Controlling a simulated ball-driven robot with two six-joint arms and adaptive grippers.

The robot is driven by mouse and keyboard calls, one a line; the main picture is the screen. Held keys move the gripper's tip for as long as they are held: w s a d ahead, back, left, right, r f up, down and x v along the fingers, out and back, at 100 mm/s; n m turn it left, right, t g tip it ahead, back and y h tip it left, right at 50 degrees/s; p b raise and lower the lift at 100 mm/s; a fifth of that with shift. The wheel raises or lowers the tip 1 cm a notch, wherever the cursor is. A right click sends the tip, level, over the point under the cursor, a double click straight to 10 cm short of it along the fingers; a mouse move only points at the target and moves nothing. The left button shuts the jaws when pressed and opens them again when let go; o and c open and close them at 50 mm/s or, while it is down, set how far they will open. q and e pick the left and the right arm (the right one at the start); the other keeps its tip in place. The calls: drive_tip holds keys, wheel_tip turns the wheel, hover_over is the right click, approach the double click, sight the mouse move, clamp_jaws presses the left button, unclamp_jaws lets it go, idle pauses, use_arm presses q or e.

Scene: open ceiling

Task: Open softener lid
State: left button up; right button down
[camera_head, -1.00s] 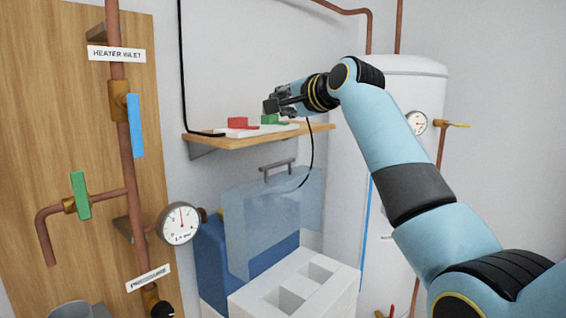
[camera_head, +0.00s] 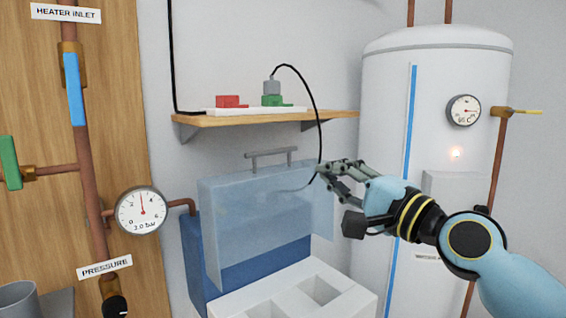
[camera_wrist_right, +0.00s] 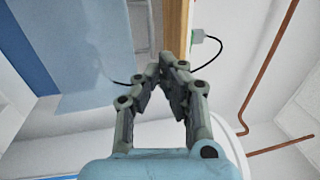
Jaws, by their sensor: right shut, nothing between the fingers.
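The softener is a blue box (camera_head: 192,258) against the wall. Its translucent pale-blue lid (camera_head: 255,220) stands in front of and above the box, with a grey bar handle (camera_head: 270,154) at its top edge. I cannot tell how far the lid is open. My right gripper (camera_head: 322,170) is shut and empty, with its tips close to the lid's upper right corner and right of the handle. Whether it touches the lid is unclear. In the right wrist view, the lid (camera_wrist_right: 95,55) lies left of the nearly meeting fingertips (camera_wrist_right: 172,65). My left gripper is out of view.
A wooden shelf (camera_head: 240,129) above holds red (camera_head: 228,101) and green (camera_head: 272,100) blocks. A grey plug (camera_head: 271,87) sits on the green one, its black cable hanging near my gripper.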

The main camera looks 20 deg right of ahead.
drive_tip(key=f, duration=0.1)
drive_tip(key=p, duration=0.1)
approach(274, 150)
drive_tip(key=x, duration=0.6)
drive_tip(key=shift+w+a+r, duration=0.1)
drive_tip(key=shift+w+a, duration=0.1)
drive_tip(key=shift+w, duration=0.3)
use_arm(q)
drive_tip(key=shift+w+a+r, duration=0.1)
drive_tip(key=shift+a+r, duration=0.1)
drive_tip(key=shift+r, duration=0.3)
